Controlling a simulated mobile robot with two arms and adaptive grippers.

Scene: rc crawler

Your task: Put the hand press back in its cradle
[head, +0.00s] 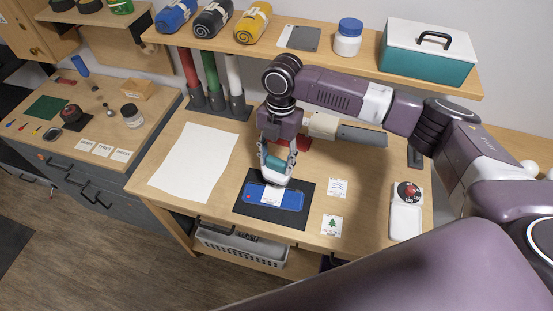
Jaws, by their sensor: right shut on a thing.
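My right gripper (277,157) is over the middle of the workbench, pointing down. Its fingers are shut on a small teal and white thing, which looks like the hand press (275,167). The press is at the back edge of a blue plate (273,196) with a white label, lying on a black mat (245,214). I cannot tell whether the press touches the plate or hangs just above it. I cannot make out the cradle for certain; a red piece (304,143) shows partly behind the gripper. My left gripper is out of view.
A white sheet (194,160) lies left of the mat. Two picture cards (337,188) and a white scale-like device (406,216) lie to its right. Coloured tubes (209,73) stand at the back left. A shelf (315,57) overhangs the back. A beige and grey object (361,135) is behind the gripper.

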